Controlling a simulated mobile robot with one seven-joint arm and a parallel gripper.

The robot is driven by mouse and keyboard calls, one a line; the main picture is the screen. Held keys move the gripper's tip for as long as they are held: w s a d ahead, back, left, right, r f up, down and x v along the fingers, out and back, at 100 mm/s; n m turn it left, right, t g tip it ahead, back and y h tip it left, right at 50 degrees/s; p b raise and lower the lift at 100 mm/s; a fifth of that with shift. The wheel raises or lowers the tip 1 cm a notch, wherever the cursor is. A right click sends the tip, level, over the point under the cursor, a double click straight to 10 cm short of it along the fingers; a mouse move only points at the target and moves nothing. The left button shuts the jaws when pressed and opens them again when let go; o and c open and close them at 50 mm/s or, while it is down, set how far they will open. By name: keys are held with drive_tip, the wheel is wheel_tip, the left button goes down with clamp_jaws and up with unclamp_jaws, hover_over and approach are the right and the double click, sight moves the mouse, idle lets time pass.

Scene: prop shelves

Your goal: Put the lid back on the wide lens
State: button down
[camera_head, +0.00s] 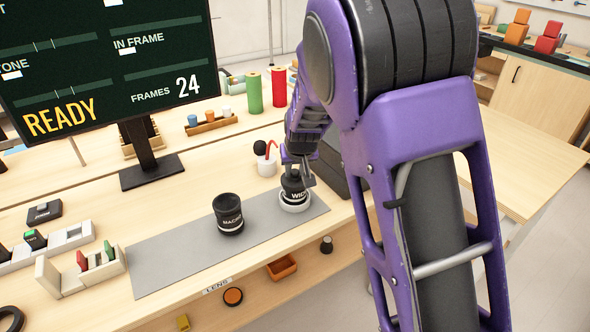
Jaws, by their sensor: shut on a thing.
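The wide lens (295,195) is a dark cylinder with white lettering, upright in a white ring (295,207) at the right end of a grey mat (178,254). My gripper (297,172) is directly above it, fingers pointing down. It is shut on a small dark piece at the lens's top, which looks like the lid (292,178). The fingers partly hide it, and I cannot tell whether it rests on the lens or is just above it. The macro lens (228,214), dark and open-topped, stands to the left on the mat.
A monitor (110,60) stands at back left. White holders (82,265) are at left. An orange tray (282,268) and orange-topped disc (233,297) sit on the lower shelf.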

idle(0.4)
drive_tip(key=shift+c, duration=0.6)
unclamp_jaws()
drive_tip(key=shift+r+p, duration=2.55)
drive_tip(key=shift+r, duration=1)
clamp_jaws()
